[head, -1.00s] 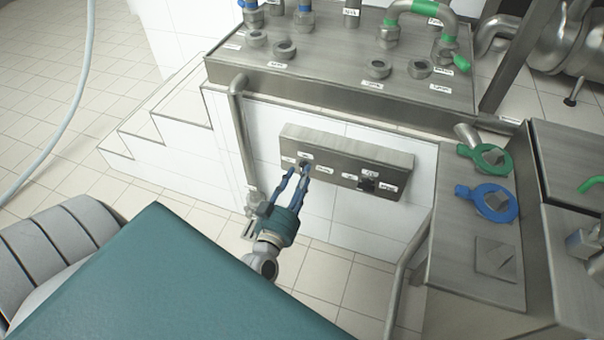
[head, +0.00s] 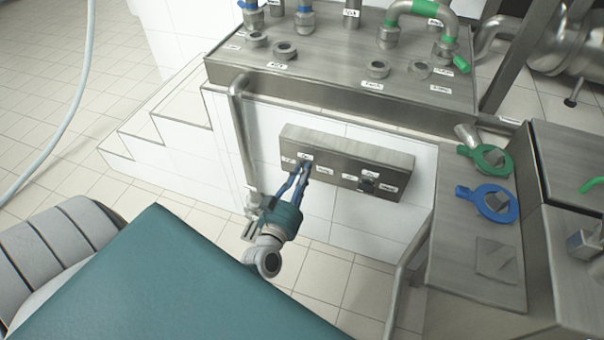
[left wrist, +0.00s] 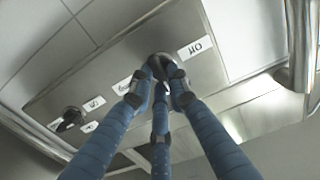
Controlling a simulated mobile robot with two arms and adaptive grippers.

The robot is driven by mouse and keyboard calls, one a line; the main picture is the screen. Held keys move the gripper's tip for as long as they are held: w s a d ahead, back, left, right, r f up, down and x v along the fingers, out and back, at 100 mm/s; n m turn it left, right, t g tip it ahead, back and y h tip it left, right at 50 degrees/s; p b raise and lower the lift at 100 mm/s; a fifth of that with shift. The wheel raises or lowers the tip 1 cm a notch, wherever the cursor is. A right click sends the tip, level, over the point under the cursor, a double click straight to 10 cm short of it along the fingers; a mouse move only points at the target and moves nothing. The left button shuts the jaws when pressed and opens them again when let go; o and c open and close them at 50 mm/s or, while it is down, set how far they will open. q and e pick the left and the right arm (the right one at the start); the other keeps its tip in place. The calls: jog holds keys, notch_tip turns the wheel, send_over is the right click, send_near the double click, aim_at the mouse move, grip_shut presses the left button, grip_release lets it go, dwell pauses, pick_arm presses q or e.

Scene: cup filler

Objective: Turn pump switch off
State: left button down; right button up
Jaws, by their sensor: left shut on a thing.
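A steel switch panel (head: 334,162) with small white labels is mounted on the white tiled wall. It carries a left knob and a dark right knob (head: 368,184). My left gripper (head: 303,170) has its blue fingers shut on the left knob. In the left wrist view, the fingers (left wrist: 160,88) close around that dark round knob (left wrist: 159,62), partly covering it. The right knob (left wrist: 70,117) also shows there, free of the gripper. A label partly covered by the fingers cannot be read in full. My right gripper is not in view.
A vertical steel pipe (head: 240,140) runs down the wall left of the panel. A steel counter with pipe fittings (head: 330,75) stands above. At right is a steel cabinet with a green ring (head: 485,158) and a blue ring (head: 490,203). Tiled floor is open at left.

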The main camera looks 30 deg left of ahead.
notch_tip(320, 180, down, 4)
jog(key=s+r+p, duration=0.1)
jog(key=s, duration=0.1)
pick_arm(q)
jog(key=n, duration=0.6)
jog(key=n+b, duration=0.1)
jog(key=n, duration=0.5)
jog(key=a+n, duration=0.1)
jog(key=n, duration=0.5)
jog(key=shift+s+f, duration=0.1)
jog(key=shift+s, duration=0.05)
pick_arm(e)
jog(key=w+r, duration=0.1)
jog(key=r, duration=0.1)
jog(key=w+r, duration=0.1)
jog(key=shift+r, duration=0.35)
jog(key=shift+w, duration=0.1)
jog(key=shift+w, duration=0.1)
